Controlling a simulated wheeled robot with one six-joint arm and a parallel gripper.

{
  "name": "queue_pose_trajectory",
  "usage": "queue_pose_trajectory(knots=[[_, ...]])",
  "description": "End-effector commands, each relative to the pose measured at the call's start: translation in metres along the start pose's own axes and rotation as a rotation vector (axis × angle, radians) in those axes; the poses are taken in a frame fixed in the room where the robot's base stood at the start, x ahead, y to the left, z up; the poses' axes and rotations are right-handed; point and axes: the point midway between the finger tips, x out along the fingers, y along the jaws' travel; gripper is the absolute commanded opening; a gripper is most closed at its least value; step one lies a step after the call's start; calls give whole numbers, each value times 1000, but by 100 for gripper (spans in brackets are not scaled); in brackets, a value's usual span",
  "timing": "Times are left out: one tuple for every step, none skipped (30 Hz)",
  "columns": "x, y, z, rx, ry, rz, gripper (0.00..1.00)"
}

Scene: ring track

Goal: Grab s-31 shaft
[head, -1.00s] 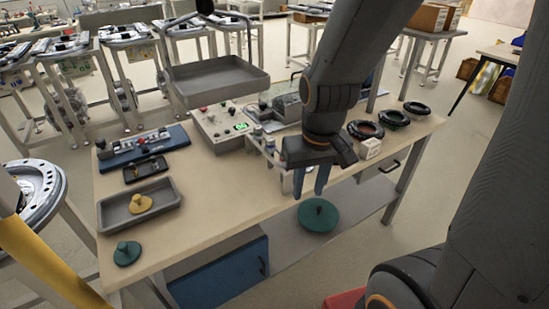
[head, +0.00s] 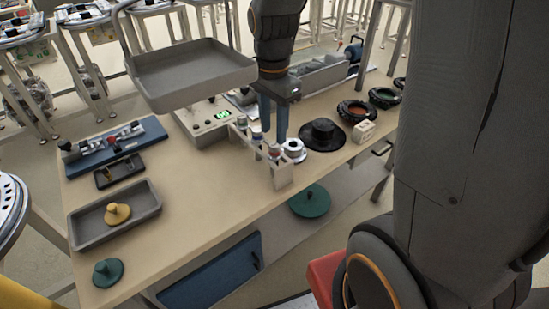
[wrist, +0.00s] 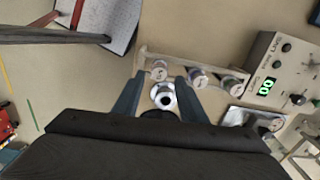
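A rack (head: 282,178) stands on the bench near its front edge, with several small capped cylinders in a row. In the wrist view the rack (wrist: 205,66) shows three cylinders with pale tops: one at left (wrist: 160,71), one in the middle (wrist: 197,78) and one at right (wrist: 232,85). Their labels are too small to read, so I cannot tell which is the s-31 shaft. My gripper (head: 273,138) points down at the rack. In the wrist view my gripper (wrist: 160,86) is open, with a silver ring-like part (wrist: 163,96) showing between its fingers, apart from both.
A raised grey tray (head: 190,75) overhangs the bench to the left. A control box (head: 205,125) stands behind the rack. A black hat-shaped part (head: 322,134) and a cream block (head: 363,131) lie to the right.

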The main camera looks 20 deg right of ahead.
Motion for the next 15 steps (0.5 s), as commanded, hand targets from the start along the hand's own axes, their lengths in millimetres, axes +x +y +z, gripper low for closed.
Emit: queue_pose_trajectory(knots=[[0,-2,-1,26,-1,4,38],[0,-3,-1,39,-2,5,38],[1,-3,-2,53,-2,6,38],[2,-4,-2,59,-2,7,38],[4,-4,-2,63,-2,8,38],[8,-4,-2,65,-3,8,38],[11,-3,-2,66,-3,9,38],[14,-3,-2,66,-3,10,38],[18,-3,-2,65,-3,9,38],[21,-3,-2,65,-3,9,38],[24,-2,-2,65,-3,10,38],[27,-2,-2,64,-3,9,38],[28,-2,-2,64,-3,8,38],[30,-2,-2,64,-3,8,38],[34,-1,-2,64,-3,10,38]])
